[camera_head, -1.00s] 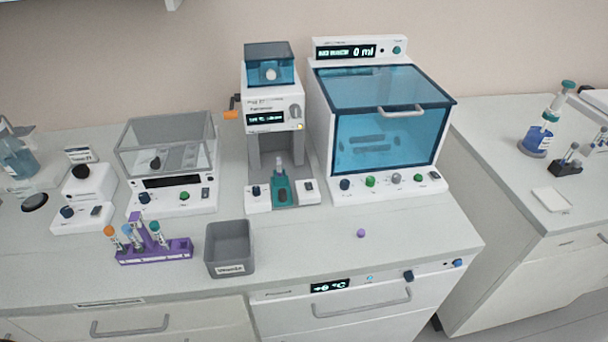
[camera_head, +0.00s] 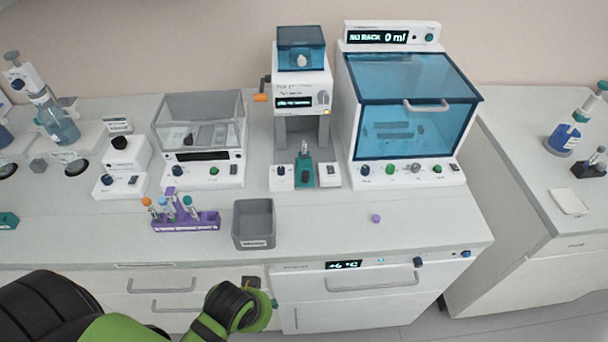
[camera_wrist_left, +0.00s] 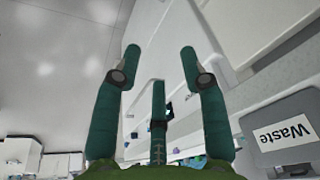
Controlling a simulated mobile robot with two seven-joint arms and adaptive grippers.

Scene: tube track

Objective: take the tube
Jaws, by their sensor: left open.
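Several tubes with orange, blue and teal caps stand in a purple rack (camera_head: 187,226) at the front left of the counter. One teal-capped tube (camera_head: 188,205) is at the rack's right part. Another tube (camera_head: 304,150) stands upright in a teal holder (camera_head: 304,176) under the machine with the orange handle. My left gripper (camera_wrist_left: 160,52) is open and empty in the left wrist view. In the head view, my left arm is low, in front of the drawers, and its fingers are mostly hidden. My right gripper is not in view.
A grey waste bin (camera_head: 254,240) stands right of the rack and also shows in the left wrist view (camera_wrist_left: 285,103). A small purple cap (camera_head: 376,218) lies on the clear counter front. A blue-windowed machine (camera_head: 412,110) and a scale (camera_head: 201,140) stand behind.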

